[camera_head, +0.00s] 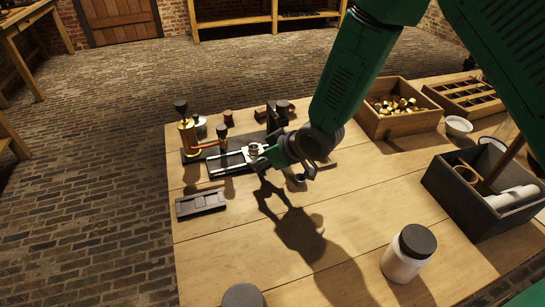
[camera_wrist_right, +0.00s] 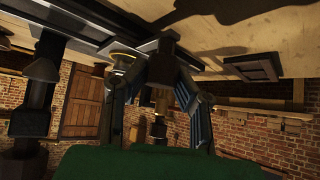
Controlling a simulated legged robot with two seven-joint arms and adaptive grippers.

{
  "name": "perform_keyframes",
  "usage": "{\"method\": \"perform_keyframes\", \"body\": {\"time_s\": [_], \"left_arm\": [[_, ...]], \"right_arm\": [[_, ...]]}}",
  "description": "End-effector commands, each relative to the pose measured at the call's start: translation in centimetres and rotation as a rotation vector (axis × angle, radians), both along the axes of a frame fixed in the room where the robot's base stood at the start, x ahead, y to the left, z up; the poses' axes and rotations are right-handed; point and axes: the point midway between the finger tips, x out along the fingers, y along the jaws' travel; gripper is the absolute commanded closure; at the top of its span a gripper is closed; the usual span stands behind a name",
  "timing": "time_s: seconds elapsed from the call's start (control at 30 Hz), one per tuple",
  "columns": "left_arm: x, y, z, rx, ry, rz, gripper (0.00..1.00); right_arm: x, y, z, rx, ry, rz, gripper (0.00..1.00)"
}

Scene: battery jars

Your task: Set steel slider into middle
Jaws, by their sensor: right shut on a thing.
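A dark apparatus with pale steel rails (camera_head: 232,169) lies at the back left of the table. A small steel piece with a round top, which looks like the steel slider (camera_head: 253,149), sits at the right part of the rails. My right gripper (camera_head: 262,158) is low beside it and shut on it; the fingers partly hide the contact. In the wrist view the fingers (camera_wrist_right: 164,50) come together near a brass-and-steel round part (camera_wrist_right: 122,50). I cannot tell whether the slider rests fully on the rails. My left gripper is not in view.
A brass post with a dark knob (camera_head: 187,134) stands left of the rails. A dark slotted block (camera_head: 201,203) lies in front. A wooden box (camera_head: 397,123) of brass pieces, a grey bin (camera_head: 466,205) and a white jar (camera_head: 406,257) stand rightward. The middle table is clear.

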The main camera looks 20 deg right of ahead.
Motion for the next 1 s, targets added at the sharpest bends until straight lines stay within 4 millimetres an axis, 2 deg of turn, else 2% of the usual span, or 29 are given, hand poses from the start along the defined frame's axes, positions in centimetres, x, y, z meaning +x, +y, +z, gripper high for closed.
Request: {"method": "perform_keyframes", "body": {"time_s": [0.2,0.23,0.27,0.3,0.67,0.77,1.0], "left_arm": [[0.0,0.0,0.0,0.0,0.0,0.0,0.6],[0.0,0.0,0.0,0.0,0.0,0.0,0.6],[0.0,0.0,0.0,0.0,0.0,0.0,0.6],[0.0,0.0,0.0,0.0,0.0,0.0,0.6],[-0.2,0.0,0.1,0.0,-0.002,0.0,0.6],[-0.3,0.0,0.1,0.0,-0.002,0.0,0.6],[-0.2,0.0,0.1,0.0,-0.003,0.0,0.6]], "right_arm": [[-0.1,0.0,0.1,0.001,-0.001,0.001,1.0],[-0.1,0.0,0.1,0.001,-0.001,0.001,0.69],[-0.1,0.0,0.1,0.001,-0.001,0.001,0.58],[-0.1,0.0,0.1,0.001,-0.001,0.001,0.56],[-0.2,-0.2,0.3,0.0,0.001,-0.001,0.56],[-0.9,-0.7,1.2,-0.001,0.0,-0.001,0.56],[-4.0,-2.6,4.8,0.003,-0.001,-0.002,0.56]]}}
